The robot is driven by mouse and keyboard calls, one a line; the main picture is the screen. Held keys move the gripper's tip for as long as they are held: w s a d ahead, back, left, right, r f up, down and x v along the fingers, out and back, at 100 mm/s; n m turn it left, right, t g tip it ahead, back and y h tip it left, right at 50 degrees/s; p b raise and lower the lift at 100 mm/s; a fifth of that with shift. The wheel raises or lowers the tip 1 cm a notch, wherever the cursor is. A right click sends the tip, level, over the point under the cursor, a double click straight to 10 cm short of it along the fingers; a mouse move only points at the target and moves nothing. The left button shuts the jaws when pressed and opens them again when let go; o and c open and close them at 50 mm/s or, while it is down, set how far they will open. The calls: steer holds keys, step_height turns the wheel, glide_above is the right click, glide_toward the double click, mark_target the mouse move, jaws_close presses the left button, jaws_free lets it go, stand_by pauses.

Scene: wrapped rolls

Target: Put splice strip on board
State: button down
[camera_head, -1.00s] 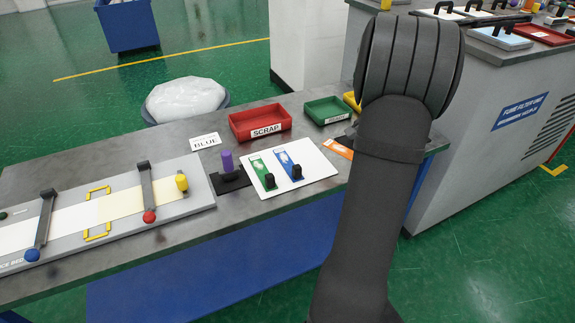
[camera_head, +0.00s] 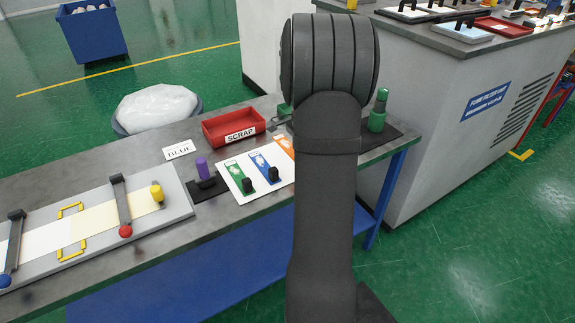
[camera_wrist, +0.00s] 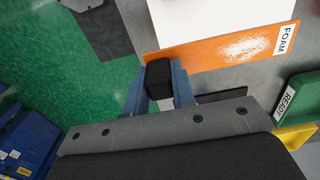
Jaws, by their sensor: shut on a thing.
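The orange splice strip labelled FOAM (camera_wrist: 225,46) lies across the wrist view, with a glossy patch near its label. My gripper (camera_wrist: 160,85) is shut on the strip's black knob (camera_wrist: 158,72). The white board (camera_wrist: 190,18) shows just beyond the strip, whose long side overlaps or meets the board's edge. I cannot tell whether the strip rests on it or hangs just above. In the head view, the board (camera_head: 258,193) carries a green strip (camera_head: 238,172) and a blue strip (camera_head: 262,162). The orange strip (camera_head: 284,146) peeks out beside my arm, which hides the gripper there.
A red SCRAP tray (camera_head: 233,126) stands behind the board. A green READY tray (camera_wrist: 296,97) and a yellow tray (camera_wrist: 292,137) are close to my gripper's right. A purple-handled tool (camera_head: 203,169) and a splice bed (camera_head: 95,238) are to the left.

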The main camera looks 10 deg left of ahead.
steer(key=a, duration=0.1)
steer(key=a+f, duration=0.1)
steer(key=w+a+f, duration=0.1)
steer(key=a, duration=0.1)
steer(key=shift+f, duration=2.15)
steer(key=shift+d+f, duration=0.1)
steer(key=shift+f, duration=0.1)
steer(key=c, duration=1.2)
jaws_free()
steer(key=shift+r, duration=0.1)
step_height(320, 180, up, 12)
